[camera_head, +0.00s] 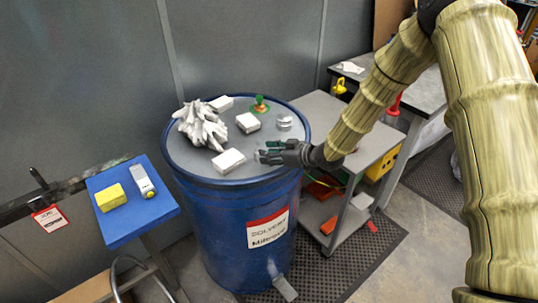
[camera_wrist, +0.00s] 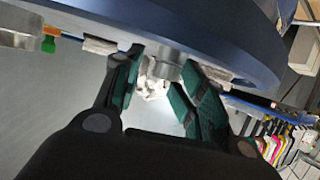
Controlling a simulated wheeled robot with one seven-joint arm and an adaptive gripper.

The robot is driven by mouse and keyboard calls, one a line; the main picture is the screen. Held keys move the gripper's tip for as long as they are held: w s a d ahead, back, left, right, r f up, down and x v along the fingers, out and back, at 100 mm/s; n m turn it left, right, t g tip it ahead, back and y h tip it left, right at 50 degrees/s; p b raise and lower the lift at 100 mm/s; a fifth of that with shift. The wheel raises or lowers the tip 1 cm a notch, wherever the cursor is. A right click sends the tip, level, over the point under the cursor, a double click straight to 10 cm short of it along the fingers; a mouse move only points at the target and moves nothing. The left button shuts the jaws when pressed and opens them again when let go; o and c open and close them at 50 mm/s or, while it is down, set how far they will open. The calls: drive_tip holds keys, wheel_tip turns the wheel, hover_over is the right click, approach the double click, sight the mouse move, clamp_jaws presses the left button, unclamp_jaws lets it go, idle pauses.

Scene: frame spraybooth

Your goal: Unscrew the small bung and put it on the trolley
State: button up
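The small bung (camera_wrist: 168,70) is a short grey metal cylinder on the drum lid. In the wrist view, which appears roughly upside down, it lies between my two green-padded fingers. My gripper (camera_head: 262,152) reaches in low over the right front of the lid; it also shows in the wrist view (camera_wrist: 165,90). The fingers are open on either side of the bung, with a gap visible at the left finger; contact at the right one is unclear. In the head view my fingers hide the bung. The trolley (camera_head: 362,150) is grey, right of the drum, partly behind my arm.
The blue drum (camera_head: 232,225) carries a crumpled white rag (camera_head: 200,125), several white blocks, a green-and-orange item (camera_head: 260,104) and a larger metal bung (camera_head: 284,122). A blue stand (camera_head: 125,228) holds a yellow block (camera_head: 111,197) and a grey device (camera_head: 142,181). The trolley's top looks clear.

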drive_tip(key=shift+s+a+f+m+t+h+b, duration=0.15)
drive_tip(key=shift+s+m+t+h+b, duration=0.1)
drive_tip(key=shift+m+t+h+b, duration=0.4)
drive_tip(key=shift+s+a+m+t+h+b, duration=0.1)
drive_tip(key=shift+s+m+t+h+b, duration=0.1)
drive_tip(key=shift+m+t+h+b, duration=0.4)
drive_tip(key=shift+s+a+m+t+h+b, duration=0.1)
drive_tip(key=shift+s+m+t+h+b, duration=0.05)
drive_tip(key=shift+m+t+h+b, duration=0.3)
drive_tip(key=shift+m, duration=0.3)
drive_tip(key=shift+s+a+m+h+b, duration=0.15)
drive_tip(key=shift+m+h+b, duration=0.25)
drive_tip(key=shift+s+a+m+t+h+b, duration=0.15)
drive_tip(key=shift+m+t+h, duration=0.25)
drive_tip(key=shift+m+h, duration=0.25)
drive_tip(key=shift+s+a+m+t+h+b, duration=0.15)
drive_tip(key=shift+m+t+h, duration=0.25)
drive_tip(key=shift+m+h, duration=0.2)
drive_tip(key=shift+a+m+h, duration=0.15)
drive_tip(key=shift+m+h, duration=0.4)
drive_tip(key=shift+h, duration=0.2)
drive_tip(key=shift+t, duration=0.3)
